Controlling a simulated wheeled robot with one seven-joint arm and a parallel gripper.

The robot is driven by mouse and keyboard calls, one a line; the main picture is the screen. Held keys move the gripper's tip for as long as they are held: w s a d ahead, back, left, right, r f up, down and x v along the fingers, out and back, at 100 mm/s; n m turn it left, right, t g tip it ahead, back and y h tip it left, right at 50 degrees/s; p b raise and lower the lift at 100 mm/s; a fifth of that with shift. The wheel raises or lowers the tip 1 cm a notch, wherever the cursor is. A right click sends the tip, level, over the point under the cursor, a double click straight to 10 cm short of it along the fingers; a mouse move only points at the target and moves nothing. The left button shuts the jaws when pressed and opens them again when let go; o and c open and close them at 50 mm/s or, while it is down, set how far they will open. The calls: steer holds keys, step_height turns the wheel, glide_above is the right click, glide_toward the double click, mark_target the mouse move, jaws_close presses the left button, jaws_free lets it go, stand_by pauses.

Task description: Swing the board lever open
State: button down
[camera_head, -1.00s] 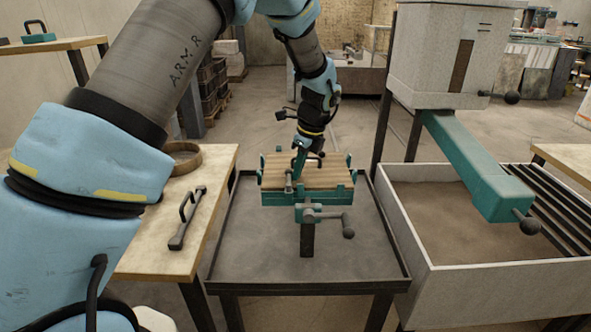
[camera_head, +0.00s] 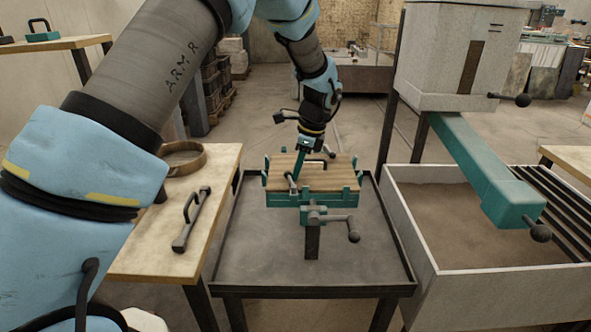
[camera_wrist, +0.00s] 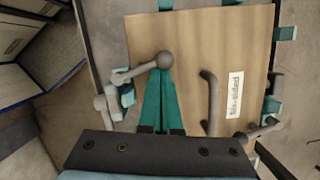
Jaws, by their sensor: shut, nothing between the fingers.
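The wooden board (camera_head: 335,176) sits in a teal clamp frame (camera_head: 338,198) on the tray table. In the wrist view the board (camera_wrist: 220,45) fills the middle and carries a grey handle (camera_wrist: 211,100) and a white label. The grey board lever (camera_wrist: 140,70) is at the board's left edge, its round knob lying over the board. It also shows small in the head view (camera_head: 291,183). My gripper (camera_wrist: 162,75) is shut and empty, its teal fingertips right at the lever's knob. I cannot tell whether they touch. In the head view my gripper (camera_head: 297,177) is over the board's left part.
A second grey lever (camera_wrist: 262,129) is at the board's right edge. A crank (camera_head: 350,228) sticks out below the frame. The dark tray table (camera_head: 260,260) is otherwise clear. A side table (camera_head: 215,220) with a handled tool (camera_head: 191,222) is left, a sand bin (camera_head: 445,270) right.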

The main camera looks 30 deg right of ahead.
mark_target(274, 189)
steer(key=n, duration=0.1)
steer(key=a+n, duration=0.1)
steer(key=n, duration=0.1)
steer(key=shift+w+a+g, duration=0.1)
steer(key=shift+w+g, duration=0.3)
steer(key=n, duration=0.1)
steer(key=a+n, duration=0.1)
steer(key=n, duration=0.1)
steer(key=shift+w+a+g+y, duration=0.2)
steer(key=shift+a+g+y, duration=0.1)
steer(key=shift+g, duration=0.1)
steer(key=n, duration=0.1)
steer(key=a+n, duration=0.1)
steer(key=n, duration=0.1)
steer(key=shift+a+g, duration=0.1)
steer(key=shift+g, duration=0.2)
steer(key=n, duration=0.1)
steer(key=a+n, duration=0.1)
steer(key=n, duration=0.1)
steer(key=shift+s+a+g, duration=0.15)
steer(key=shift+s+g, duration=0.05)
steer(key=shift+g, duration=0.2)
steer(key=shift+a+n, duration=0.1)
steer(key=shift+n, duration=0.2)
steer(key=shift+s+a, duration=0.25)
